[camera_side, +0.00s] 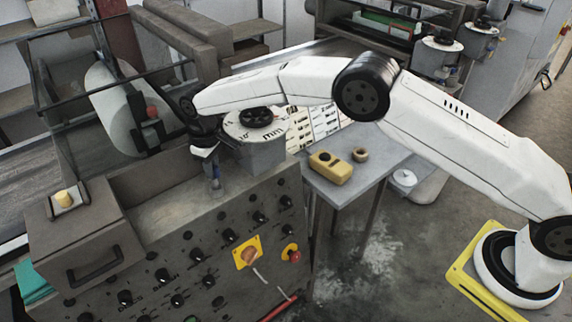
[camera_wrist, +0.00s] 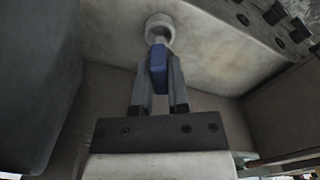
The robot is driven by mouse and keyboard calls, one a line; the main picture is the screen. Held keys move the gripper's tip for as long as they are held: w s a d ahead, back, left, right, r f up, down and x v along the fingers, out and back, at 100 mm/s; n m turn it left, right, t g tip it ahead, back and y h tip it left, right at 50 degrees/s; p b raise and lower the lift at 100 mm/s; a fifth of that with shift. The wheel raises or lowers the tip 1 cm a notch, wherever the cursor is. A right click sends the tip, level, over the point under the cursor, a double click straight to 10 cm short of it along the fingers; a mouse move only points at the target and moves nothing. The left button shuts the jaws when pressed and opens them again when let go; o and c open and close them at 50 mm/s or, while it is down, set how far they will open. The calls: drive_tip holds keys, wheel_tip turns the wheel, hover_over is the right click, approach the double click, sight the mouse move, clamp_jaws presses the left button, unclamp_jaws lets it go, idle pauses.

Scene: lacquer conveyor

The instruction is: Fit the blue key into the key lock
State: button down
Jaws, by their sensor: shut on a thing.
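The blue key (camera_wrist: 158,68) is between the two fingers of my gripper (camera_wrist: 160,60) in the wrist view, and the gripper is shut on it. The key's far end points at a pale round key lock (camera_wrist: 159,22) on the worn panel top, and the two overlap in this view. I cannot tell whether the tip is inside the lock or just short of it. In the side view my gripper (camera_side: 211,165) points down over the console top, with a small blue bit of the key (camera_side: 215,184) below it. The lock is not clear there.
A grey box with a round dial (camera_side: 256,124) stands close to the right of my gripper. The control console (camera_side: 180,250) has several knobs and a red button on its front. A yellow device (camera_side: 331,167) lies on a grey table (camera_side: 366,172) to the right.

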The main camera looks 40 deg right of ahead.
drive_tip(key=shift+f, duration=1.45)
idle(0.3)
drive_tip(key=c, duration=0.5)
unclamp_jaws()
drive_tip(key=shift+c, duration=0.2)
drive_tip(key=shift+r, duration=0.1)
drive_tip(key=shift+r, duration=3.8)
